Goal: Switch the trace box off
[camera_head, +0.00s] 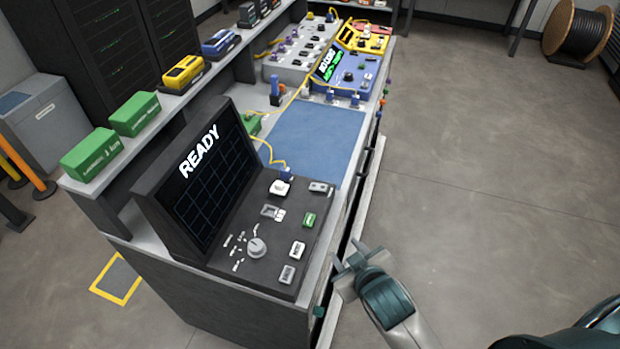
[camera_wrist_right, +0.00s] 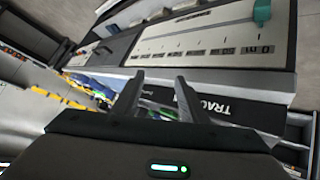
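The black box with the READY screen (camera_head: 210,165) stands at the near end of the bench, its sloped panel carrying a grey knob (camera_head: 257,247) and several buttons. In the right wrist view, a pale panel (camera_wrist_right: 215,42) with a long slot and a row of marks has a teal handle (camera_wrist_right: 262,12) at one end. Letters starting "TRAC" show on the dark face beside it. A small green piece (camera_head: 319,311) shows below the box's front edge in the head view. My right gripper (camera_head: 355,258) is open and empty, apart from the bench front; its fingers (camera_wrist_right: 160,78) frame nothing. My left gripper is not in view.
A blue mat (camera_head: 315,135) lies on the bench beyond the box, with yellow cables near it. Green cases (camera_head: 92,153) sit on the raised shelf. A blue device (camera_head: 345,75) stands farther back. Open floor (camera_head: 480,180) lies right of the bench.

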